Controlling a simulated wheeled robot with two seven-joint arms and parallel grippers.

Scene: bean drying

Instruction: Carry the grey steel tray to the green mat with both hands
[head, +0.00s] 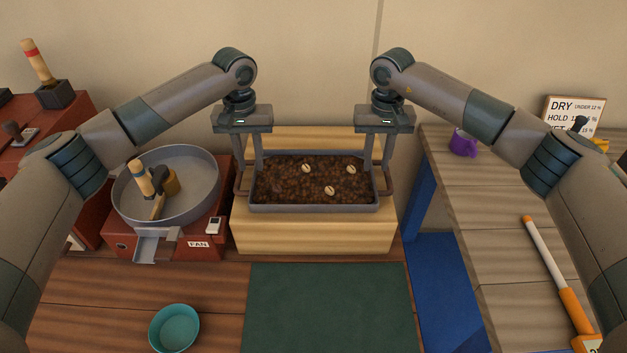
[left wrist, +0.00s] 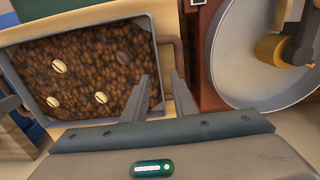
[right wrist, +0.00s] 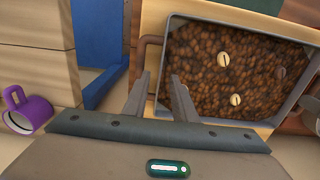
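The grey steel tray (head: 315,208) sits level on a pale wooden stand (head: 312,236), filled with dark brown beans (head: 290,180) and three pale beans on top. It has a brown handle at each end. My left gripper (head: 249,168) points down at the tray's left end, its fingers apart near the left handle (left wrist: 178,48). My right gripper (head: 376,168) is likewise at the right end, fingers apart near the right handle (right wrist: 142,50). Whether the handles lie fully between the fingers I cannot tell. The green mat (head: 330,305) lies bare in front of the stand.
A round pan (head: 190,205) on a red base stands left of the stand. A teal bowl (head: 174,328) is left of the mat. A blue strip (head: 440,290) lies right of it, beside a wooden bench (head: 490,240) with a purple mug (head: 463,144) and an orange-handled tool (head: 575,310).

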